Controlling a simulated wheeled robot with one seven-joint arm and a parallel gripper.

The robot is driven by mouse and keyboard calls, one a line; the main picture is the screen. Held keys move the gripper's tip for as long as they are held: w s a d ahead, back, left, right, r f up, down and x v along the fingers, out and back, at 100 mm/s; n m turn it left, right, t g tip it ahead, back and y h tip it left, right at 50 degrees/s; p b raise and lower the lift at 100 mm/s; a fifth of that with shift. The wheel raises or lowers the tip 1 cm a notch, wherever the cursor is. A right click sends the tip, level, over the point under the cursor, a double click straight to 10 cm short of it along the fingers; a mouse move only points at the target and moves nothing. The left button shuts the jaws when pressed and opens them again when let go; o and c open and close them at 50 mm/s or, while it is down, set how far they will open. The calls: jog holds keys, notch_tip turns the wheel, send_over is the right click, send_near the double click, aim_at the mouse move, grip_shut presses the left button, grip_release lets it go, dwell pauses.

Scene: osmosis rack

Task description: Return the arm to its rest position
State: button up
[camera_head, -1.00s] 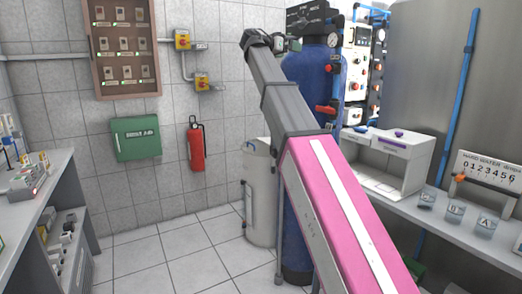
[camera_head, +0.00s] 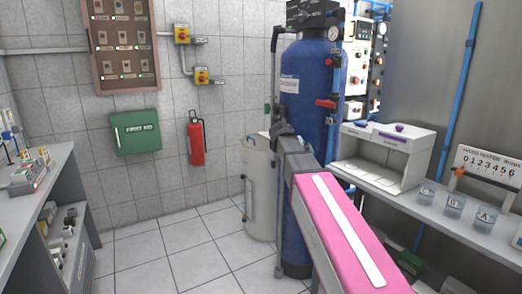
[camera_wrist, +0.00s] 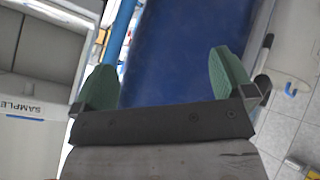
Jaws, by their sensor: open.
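My gripper shows in the wrist view (camera_wrist: 165,85) with its two green-padded fingers wide apart. Nothing is between them. Behind the gap is the blue tank (camera_wrist: 185,50). In the head view my pink and grey arm reaches up from the bottom right towards the blue tank (camera_head: 303,100). The fingers cannot be made out in the head view.
A cream cylinder (camera_head: 258,190) stands left of the blue tank. A white open-fronted box (camera_head: 405,145) and several small beakers (camera_head: 455,204) are on the right bench (camera_head: 400,200). A left bench (camera_head: 50,180) holds small equipment. The tiled floor (camera_head: 170,250) between is clear.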

jog(key=s+d+f+n+g+y, duration=0.1)
jog(key=s+f+g+y, duration=0.1)
jog(key=s+f, duration=1.1)
jog(key=s+d+f+n+g+y, duration=0.1)
jog(key=s+f+g+y, duration=0.2)
jog(key=s+f, duration=1)
notch_tip(320, 180, down, 7)
jog(key=shift+s+r+n+g+y, duration=0.1)
jog(key=shift+s+n+g+y, duration=0.25)
jog(key=shift+y, duration=0.65)
jog(key=shift+c, duration=0.3)
